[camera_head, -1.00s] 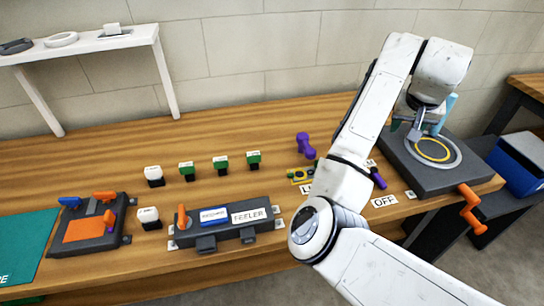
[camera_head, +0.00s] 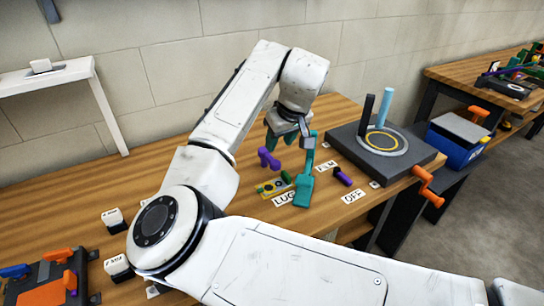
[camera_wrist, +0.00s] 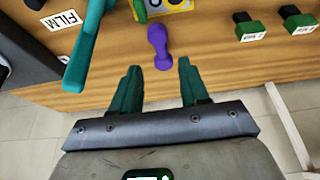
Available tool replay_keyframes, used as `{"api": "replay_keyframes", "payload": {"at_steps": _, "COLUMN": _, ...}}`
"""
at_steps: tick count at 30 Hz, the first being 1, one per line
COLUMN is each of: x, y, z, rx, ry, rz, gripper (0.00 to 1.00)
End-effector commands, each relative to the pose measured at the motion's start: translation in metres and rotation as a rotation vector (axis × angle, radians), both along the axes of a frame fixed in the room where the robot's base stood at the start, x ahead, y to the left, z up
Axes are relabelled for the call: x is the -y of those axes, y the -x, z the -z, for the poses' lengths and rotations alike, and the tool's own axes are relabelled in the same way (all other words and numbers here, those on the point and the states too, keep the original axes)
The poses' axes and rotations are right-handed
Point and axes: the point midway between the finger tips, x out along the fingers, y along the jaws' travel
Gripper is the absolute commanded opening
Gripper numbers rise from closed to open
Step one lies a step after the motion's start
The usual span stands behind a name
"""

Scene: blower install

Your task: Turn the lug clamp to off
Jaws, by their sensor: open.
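The lug clamp appears as a teal piece (camera_head: 302,190) with a raised lever arm (camera_head: 310,150), beside the LUG label (camera_head: 284,199). The OFF label (camera_head: 354,192) lies to its right. In the wrist view the teal lever (camera_wrist: 86,42) is at the upper left, left of my gripper (camera_wrist: 158,66). My gripper is open and empty, its two teal fingers apart. In the head view my gripper (camera_head: 283,138) hangs just left of the lever, above the table. Whether it touches the lever cannot be told there; in the wrist view they are apart.
A purple dumbbell-shaped piece (camera_wrist: 160,44) lies ahead of my fingertips. A yellow plate (camera_head: 272,187) is left of the clamp. A dark purple-ended piece (camera_head: 343,177) and a FILM label (camera_head: 327,166) are right of it. A dark base with a ringed disc (camera_head: 382,143) stands further right.

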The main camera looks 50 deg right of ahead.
Motion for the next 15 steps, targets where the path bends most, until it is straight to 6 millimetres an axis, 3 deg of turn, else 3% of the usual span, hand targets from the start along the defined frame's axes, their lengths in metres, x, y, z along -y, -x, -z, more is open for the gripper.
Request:
{"api": "replay_keyframes", "payload": {"at_steps": 9, "x": 0.006, "y": -0.021, "z": 0.053, "rx": -0.002, "ry": -0.002, "rz": -0.002, "gripper": 0.45}}
{"api": "replay_keyframes", "payload": {"at_steps": 15, "x": 0.009, "y": -0.029, "z": 0.074, "rx": 0.000, "ry": 0.000, "rz": 0.000, "gripper": 0.45}}
